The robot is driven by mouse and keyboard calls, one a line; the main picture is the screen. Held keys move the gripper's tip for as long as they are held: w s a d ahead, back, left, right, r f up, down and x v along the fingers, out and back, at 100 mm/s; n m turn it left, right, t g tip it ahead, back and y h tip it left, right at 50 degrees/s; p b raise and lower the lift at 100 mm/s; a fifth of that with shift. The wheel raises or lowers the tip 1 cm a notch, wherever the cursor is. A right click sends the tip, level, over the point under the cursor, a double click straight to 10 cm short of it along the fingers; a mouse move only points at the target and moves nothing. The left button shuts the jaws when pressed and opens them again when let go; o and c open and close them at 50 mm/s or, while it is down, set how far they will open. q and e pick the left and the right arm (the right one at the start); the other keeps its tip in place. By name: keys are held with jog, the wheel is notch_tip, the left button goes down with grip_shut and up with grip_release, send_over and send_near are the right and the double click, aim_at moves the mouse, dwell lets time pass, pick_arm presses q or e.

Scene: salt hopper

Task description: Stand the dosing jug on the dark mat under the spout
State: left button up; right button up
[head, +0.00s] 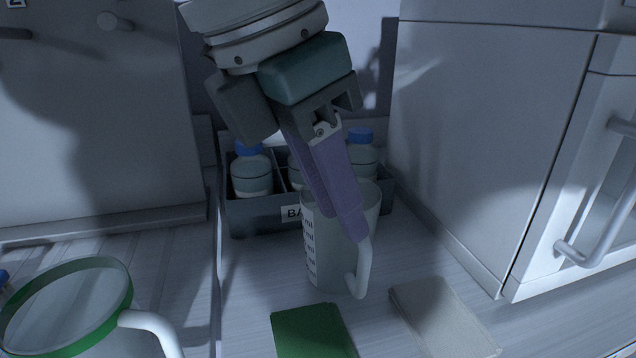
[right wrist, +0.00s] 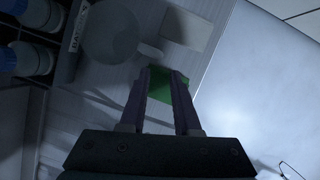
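A translucent jug with scale marks (head: 322,250) and a white handle (head: 363,268) stands upright on the counter. A second vessel with a green rim (head: 68,305) and a white handle is cut off at lower left; I cannot tell which is the dosing jug. My right gripper (head: 352,228) reaches down over the marked jug, its purple fingertips overlapping the handle top. In the right wrist view my right gripper (right wrist: 160,72) is open, with nothing between its fingers; the jug (right wrist: 110,32) and handle (right wrist: 150,50) lie just beyond the tips. My left gripper, the dark mat and the spout are not visible.
A dark tray (head: 262,213) with blue-capped bottles (head: 251,172) stands behind the marked jug. A green cloth or pad (head: 313,333) and a beige one (head: 443,318) lie in front. A pale cabinet (head: 490,130) with a bar handle bounds the right side.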

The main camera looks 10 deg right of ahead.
aim_at(359, 266)
jog(key=shift+m, duration=0.5)
jog(key=b+x, duration=0.1)
jog(key=x, duration=0.8)
jog(key=shift+f, duration=0.35)
grip_shut()
dwell(0.6)
